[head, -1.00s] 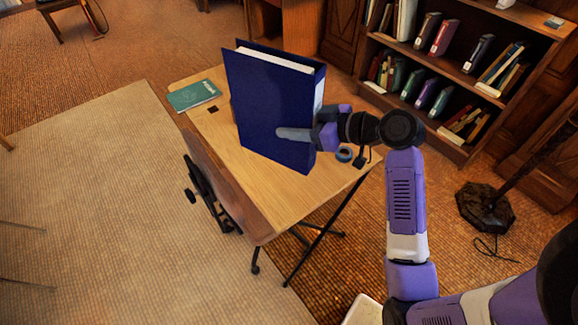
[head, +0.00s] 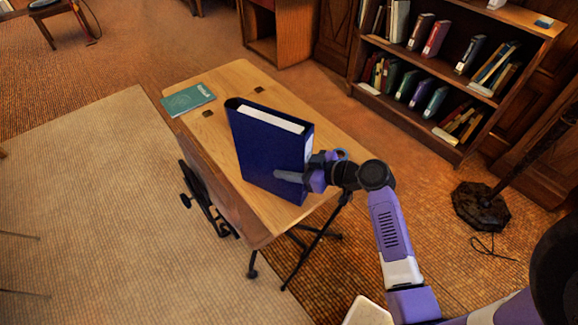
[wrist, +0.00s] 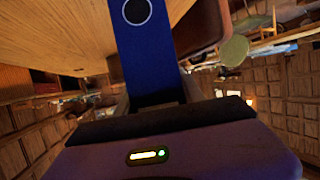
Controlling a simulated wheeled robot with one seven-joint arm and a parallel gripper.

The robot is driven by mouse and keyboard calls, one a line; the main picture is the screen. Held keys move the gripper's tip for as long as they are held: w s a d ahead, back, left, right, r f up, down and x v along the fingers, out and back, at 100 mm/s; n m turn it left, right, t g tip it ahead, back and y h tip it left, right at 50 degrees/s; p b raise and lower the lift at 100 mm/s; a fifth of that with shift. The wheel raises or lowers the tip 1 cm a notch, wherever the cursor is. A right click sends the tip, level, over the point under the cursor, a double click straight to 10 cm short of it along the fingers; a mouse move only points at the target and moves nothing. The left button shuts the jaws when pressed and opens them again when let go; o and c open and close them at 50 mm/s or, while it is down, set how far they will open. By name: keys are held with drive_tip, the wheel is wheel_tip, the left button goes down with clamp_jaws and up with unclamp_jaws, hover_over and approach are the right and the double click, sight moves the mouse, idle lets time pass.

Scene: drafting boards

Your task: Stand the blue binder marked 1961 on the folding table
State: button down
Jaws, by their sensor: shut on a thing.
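The blue binder (head: 262,148) is upright, slightly tilted in the head view, over the near half of the wooden folding table (head: 245,215). My gripper (head: 297,178) is shut on the binder near its lower right edge; one grey finger lies across its broad face. In the wrist view the binder's blue spine (wrist: 147,55), with a round finger hole, stands between the fingers. I cannot tell whether its bottom edge touches the tabletop. The 1961 marking is not readable in either view.
A teal book (head: 188,99) lies flat at the table's far left corner. A bookshelf (head: 455,75) stands back right, a dark lamp base (head: 482,205) on the floor at right.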

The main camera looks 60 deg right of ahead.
drive_tip(key=shift+f, duration=0.1)
drive_tip(key=c, duration=0.7)
unclamp_jaws()
